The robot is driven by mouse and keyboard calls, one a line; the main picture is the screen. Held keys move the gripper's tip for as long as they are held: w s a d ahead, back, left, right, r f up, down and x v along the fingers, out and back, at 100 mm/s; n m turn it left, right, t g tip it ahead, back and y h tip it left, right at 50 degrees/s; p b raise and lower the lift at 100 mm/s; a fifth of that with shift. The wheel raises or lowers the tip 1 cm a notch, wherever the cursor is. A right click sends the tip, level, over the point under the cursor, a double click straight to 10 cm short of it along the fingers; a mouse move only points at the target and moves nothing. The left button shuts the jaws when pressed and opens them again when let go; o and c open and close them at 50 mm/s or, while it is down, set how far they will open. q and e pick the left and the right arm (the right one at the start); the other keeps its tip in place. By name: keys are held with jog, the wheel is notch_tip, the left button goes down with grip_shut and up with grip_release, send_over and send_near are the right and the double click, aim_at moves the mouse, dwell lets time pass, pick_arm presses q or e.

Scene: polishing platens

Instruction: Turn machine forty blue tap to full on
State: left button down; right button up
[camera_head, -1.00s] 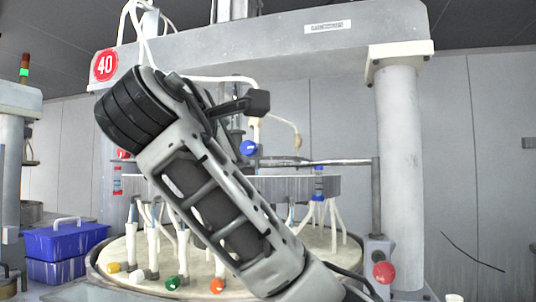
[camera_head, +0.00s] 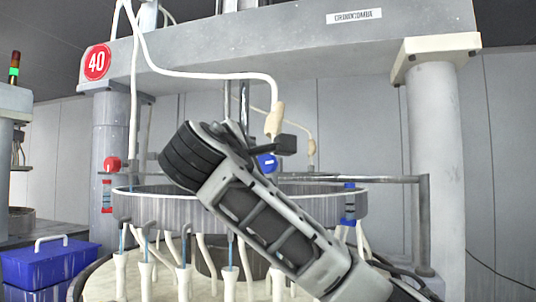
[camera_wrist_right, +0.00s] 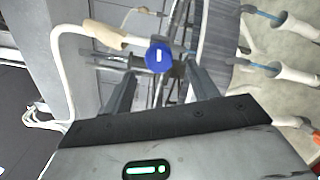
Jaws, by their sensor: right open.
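The blue tap (camera_head: 266,163) of machine forty is a round blue knob with a pale mark, partly hidden behind my right gripper (camera_head: 258,143) in the head view. In the right wrist view the blue tap (camera_wrist_right: 158,57) faces me just beyond and between the open fingertips of my right gripper (camera_wrist_right: 160,73). The pale mark runs roughly upright there. The fingers show nothing between them, and I cannot tell whether they touch the knob. The red number 40 sign (camera_head: 96,62) is at the upper left. My left gripper is not in view.
A red tap (camera_head: 112,164) is on the left post. A white hose (camera_head: 190,74) with a beige end hangs close above the blue tap. A grey ring (camera_head: 150,204) and several white-sleeved pipes stand below. A blue box (camera_head: 45,268) is at left, a thick column (camera_head: 437,150) at right.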

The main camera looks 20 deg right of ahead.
aim_at(264, 163)
jog(key=p+x, duration=0.2)
jog(key=x, duration=0.6)
jog(key=shift+c, duration=0.3)
jog(key=c, duration=0.9)
